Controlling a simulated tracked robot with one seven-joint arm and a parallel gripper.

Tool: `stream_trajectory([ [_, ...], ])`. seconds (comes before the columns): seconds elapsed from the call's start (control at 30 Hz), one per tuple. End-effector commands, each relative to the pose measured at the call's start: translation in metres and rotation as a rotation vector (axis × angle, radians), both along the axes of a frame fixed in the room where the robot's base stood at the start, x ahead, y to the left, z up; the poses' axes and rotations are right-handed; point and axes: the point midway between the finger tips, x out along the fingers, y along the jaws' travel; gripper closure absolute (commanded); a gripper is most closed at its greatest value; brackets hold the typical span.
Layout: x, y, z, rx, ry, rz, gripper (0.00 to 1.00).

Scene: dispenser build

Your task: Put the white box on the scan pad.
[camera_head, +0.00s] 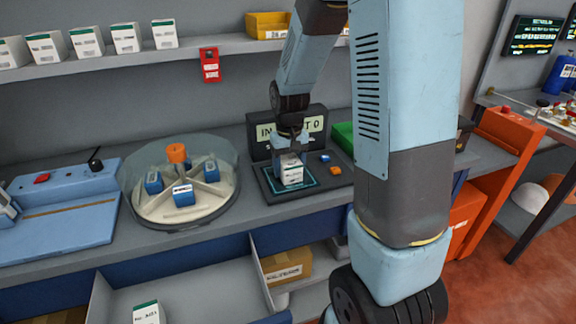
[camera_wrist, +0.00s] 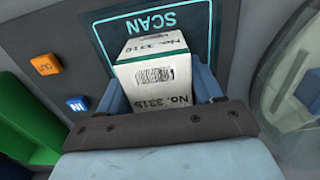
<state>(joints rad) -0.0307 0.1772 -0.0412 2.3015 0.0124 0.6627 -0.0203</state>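The white box (camera_head: 291,171) with a green band, a barcode and a "No. 3316" label is upright over the scan pad (camera_head: 268,187), inside its cyan outline. Whether its base touches the pad is hard to tell. My gripper (camera_head: 291,150) reaches down from above, its fingers on either side of the box. In the wrist view the white box (camera_wrist: 155,72) fills the space between the two blue fingers of my gripper (camera_wrist: 162,95), which look closed against its sides. The pad's "SCAN" lettering (camera_wrist: 157,24) shows past the box.
A blue IN button (camera_head: 325,157) and an orange OUT button (camera_head: 335,170) sit right of the outline. A screen (camera_head: 262,150) stands behind the pad. A domed turntable (camera_head: 150,215) with several blue boxes is left. A green bin (camera_head: 343,135) is right. An open drawer (camera_head: 205,280) is below.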

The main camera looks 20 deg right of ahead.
Motion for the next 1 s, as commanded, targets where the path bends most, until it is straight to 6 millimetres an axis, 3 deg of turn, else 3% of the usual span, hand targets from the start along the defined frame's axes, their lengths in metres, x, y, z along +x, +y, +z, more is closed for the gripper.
stream_trajectory([
  [0.23, 0.000, 0.000, 0.000, 0.000, 0.000, 0.000, 0.10],
  [0.57, 0.000, -0.001, 0.005, 0.000, -0.001, -0.001, 0.10],
  [0.77, 0.000, -0.001, 0.032, 0.000, -0.004, -0.001, 0.10],
  [1.0, 0.000, -0.001, 0.079, 0.000, -0.004, 0.000, 0.10],
])
